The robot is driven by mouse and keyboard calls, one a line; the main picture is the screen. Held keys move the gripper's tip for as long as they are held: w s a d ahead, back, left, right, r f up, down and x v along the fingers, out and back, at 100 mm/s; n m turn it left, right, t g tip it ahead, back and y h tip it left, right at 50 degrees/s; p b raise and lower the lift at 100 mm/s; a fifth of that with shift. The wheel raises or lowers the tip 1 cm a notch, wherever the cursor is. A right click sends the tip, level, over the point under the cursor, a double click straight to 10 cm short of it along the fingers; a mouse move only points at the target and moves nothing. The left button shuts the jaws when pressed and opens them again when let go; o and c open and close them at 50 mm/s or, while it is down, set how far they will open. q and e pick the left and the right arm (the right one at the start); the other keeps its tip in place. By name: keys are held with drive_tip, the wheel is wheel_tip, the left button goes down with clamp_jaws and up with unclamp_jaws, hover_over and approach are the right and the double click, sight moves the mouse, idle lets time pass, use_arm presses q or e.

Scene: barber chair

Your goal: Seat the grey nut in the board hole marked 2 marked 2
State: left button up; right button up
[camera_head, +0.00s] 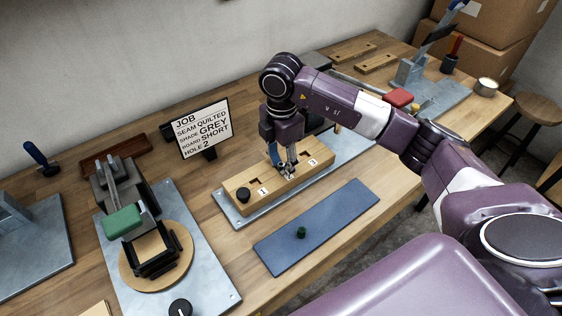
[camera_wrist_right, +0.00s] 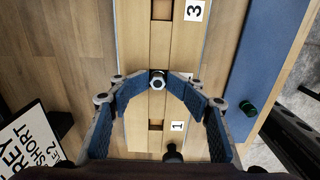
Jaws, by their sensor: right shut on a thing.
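The wooden board (camera_head: 240,180) lies on a grey plate, with a label 1 (camera_head: 263,191) and a label 3 (camera_head: 312,162). My right gripper (camera_head: 286,172) points down at the middle of the board, between those labels. In the wrist view its fingertips are shut on the grey nut (camera_wrist_right: 157,83), which sits over the middle of the board (camera_wrist_right: 135,50). The label for hole 2 is mostly hidden by the fingers. I cannot tell whether the nut is above the hole or in it. My left gripper is not in view.
A black knobbed piece (camera_head: 243,195) stands at the board's label 1 end. A dark green piece (camera_head: 301,232) rests on the blue mat (camera_head: 335,215) in front. A job sign (camera_head: 201,128) stands behind, reading grey, short, hole 2. A clamp fixture (camera_head: 150,245) is at left.

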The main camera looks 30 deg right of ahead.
sight(281, 164)
drive_tip(key=shift+s+f, duration=0.15)
drive_tip(key=shift+f, duration=0.1)
drive_tip(key=shift+r, duration=0.25)
wheel_tip(281, 164, up, 13)
drive_tip(key=shift+w, duration=0.25)
drive_tip(key=shift+r, duration=0.1)
